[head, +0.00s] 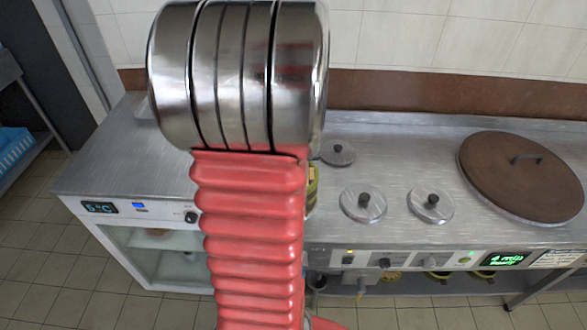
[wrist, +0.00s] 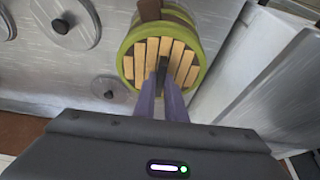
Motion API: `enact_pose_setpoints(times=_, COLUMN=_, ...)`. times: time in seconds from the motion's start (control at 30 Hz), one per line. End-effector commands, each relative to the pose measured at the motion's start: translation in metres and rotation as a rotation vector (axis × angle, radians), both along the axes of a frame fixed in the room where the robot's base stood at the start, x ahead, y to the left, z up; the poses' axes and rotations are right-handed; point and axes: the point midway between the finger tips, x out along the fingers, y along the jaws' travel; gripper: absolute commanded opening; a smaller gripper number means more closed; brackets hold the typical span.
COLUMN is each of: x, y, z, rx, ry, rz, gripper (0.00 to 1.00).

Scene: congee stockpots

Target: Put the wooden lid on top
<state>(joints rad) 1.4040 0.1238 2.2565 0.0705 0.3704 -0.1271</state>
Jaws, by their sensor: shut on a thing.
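My gripper (wrist: 164,78) shows in the wrist view, its purple fingers shut on a small dark grip at the middle of a round slatted wooden lid (wrist: 141,62). The lid has pale wooden slats and a green rim. A dark brown strip and more green show beyond its upper edge; I cannot tell whether they belong to the lid or to something behind it. In the head view my arm hides the gripper and most of the lid; only a green edge (head: 312,188) shows right of the arm.
A large brown round lid (head: 520,175) with a dark handle lies at the right of the steel counter (head: 400,150). Several small steel lids with black knobs, one in front (head: 431,205), sit in the counter's middle. The left corner of the counter is mostly clear.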

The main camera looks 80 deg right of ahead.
Motion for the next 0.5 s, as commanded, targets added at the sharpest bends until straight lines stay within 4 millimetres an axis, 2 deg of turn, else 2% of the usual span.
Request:
enact_pose_setpoints(times=0.07, x=0.0001, y=0.0000, z=-0.0013, rx=0.000, ry=0.000, rz=0.000, gripper=0.00)
enact_pose_setpoints(times=0.1, x=0.0001, y=0.0000, z=-0.0015, rx=0.000, ry=0.000, rz=0.000, gripper=0.11)
enact_pose_setpoints(times=0.2, x=0.0001, y=0.0000, z=-0.0013, rx=0.000, ry=0.000, rz=0.000, gripper=0.18)
enact_pose_setpoints(times=0.5, x=0.0000, y=0.0005, z=0.0000, rx=0.000, ry=0.000, rz=0.000, gripper=0.18)
